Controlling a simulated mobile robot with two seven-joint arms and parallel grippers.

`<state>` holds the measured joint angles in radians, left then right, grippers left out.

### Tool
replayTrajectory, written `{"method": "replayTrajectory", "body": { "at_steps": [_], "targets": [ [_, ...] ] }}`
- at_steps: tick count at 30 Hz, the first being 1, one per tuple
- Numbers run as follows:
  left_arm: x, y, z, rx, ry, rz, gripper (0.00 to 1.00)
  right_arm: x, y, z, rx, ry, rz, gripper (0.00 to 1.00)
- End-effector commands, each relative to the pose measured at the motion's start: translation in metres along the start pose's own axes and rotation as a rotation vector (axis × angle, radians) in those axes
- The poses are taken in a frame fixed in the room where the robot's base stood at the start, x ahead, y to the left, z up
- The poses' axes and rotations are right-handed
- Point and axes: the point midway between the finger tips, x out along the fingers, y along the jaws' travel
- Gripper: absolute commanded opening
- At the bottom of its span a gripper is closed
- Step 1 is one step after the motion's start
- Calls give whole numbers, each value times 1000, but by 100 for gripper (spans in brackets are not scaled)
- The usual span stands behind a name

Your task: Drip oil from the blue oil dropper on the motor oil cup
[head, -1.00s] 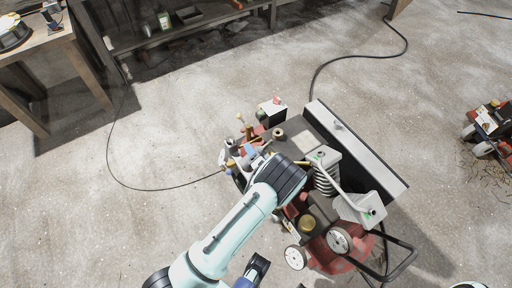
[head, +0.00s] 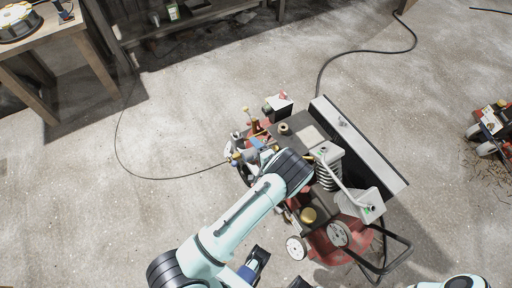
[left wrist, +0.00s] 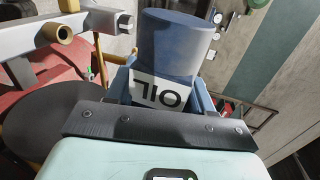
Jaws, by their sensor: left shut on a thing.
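The blue oil dropper (left wrist: 178,50) carries a white label reading OIL, upside down in the left wrist view. My left gripper (left wrist: 172,85) is shut around it. In the head view the left gripper (head: 268,156) is over the left side of the cluttered dark bench, and the dropper is small and partly hidden there. Small brass fittings (left wrist: 60,33) on a grey metal bar show beside the dropper in the left wrist view. I cannot tell which, if any, is the motor oil cup. The dropper's tip is not clear. My right gripper is not in view.
Bottles and small tools crowd the bench's left end (head: 247,140). A brass roll (head: 284,128) and a grey coiled part (head: 327,175) stand near my wrist. A red wheeled machine (head: 325,245) is below right. A black cable (head: 165,179) crosses the open floor.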

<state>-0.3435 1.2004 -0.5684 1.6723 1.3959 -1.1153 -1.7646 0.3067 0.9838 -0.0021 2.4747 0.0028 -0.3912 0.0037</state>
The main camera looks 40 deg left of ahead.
Motion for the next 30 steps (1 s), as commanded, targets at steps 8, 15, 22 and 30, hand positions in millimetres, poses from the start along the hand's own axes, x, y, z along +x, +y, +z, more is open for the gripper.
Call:
{"method": "replayTrajectory", "body": {
  "at_steps": [8, 15, 22, 30],
  "targets": [
    [-1, -4, 0, 17, -5, -2, 9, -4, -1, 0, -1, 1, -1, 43],
    [-3, -15, -1, 133, -36, -4, 9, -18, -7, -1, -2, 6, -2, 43],
    [-5, -19, -1, 200, -54, -3, 9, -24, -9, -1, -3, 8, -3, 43],
    [-5, -18, -1, 202, -55, -3, 9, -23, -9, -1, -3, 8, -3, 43]
  ]
}}
